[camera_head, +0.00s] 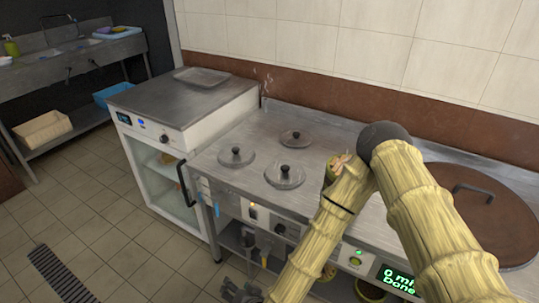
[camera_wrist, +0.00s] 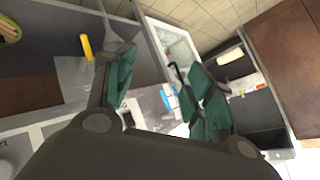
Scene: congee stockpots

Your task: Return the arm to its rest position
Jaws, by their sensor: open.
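My arm crosses the right half of the head view, in front of the steel counter (camera_head: 240,180). It bends at a dark elbow, and the forearm slopes down to the bottom edge. My gripper (camera_wrist: 158,65) shows in the wrist view with its two teal-padded fingers spread apart. Nothing is held between them. In the head view, a grey shape at the bottom edge beside the forearm may be part of the gripper; I cannot tell for sure.
Three small lids with black knobs (camera_head: 284,176) sit on the counter. A large brown round lid (camera_head: 487,212) lies at right, partly behind my arm. A white glass-door cabinet (camera_head: 160,175) stands at left, with a flat tray (camera_head: 202,76) on top.

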